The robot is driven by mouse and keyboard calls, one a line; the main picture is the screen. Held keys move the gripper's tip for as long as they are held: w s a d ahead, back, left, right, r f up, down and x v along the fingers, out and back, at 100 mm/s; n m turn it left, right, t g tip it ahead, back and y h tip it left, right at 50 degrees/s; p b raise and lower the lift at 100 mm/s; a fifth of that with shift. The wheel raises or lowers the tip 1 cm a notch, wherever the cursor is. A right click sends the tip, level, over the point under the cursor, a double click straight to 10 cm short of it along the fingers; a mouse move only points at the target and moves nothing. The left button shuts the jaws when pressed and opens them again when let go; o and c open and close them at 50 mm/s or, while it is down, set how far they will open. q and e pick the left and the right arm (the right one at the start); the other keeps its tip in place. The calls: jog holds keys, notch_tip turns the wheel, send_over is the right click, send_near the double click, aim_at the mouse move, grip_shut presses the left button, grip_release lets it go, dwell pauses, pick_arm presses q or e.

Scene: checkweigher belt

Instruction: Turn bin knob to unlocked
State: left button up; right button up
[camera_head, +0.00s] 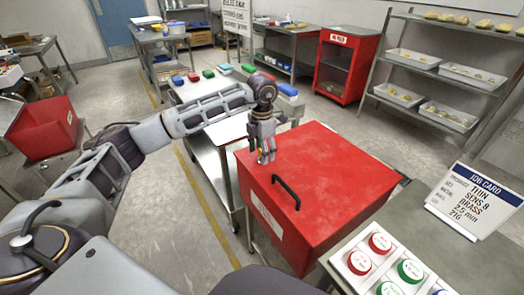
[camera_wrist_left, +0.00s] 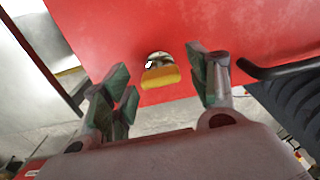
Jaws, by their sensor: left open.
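The red bin (camera_head: 325,165) stands in the middle of the head view, with a closed lid, a black handle and a white label on its front. The bin knob (camera_wrist_left: 160,72) shows in the left wrist view as a yellow grip on a shiny metal base, set on the red surface (camera_wrist_left: 120,30). My right gripper is not in view.
The black handle (camera_head: 286,191) lies near the knob's side of the bin. A table with red and green round buttons (camera_head: 380,242) and a job card (camera_head: 475,199) stands at the right front. A belt table with colored blocks (camera_head: 208,74) is behind the gripper.

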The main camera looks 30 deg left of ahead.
pick_arm(q)
notch_tip(320, 180, up, 12)
dwell(0.7)
jog(key=shift+f, duration=0.1)
dwell(0.5)
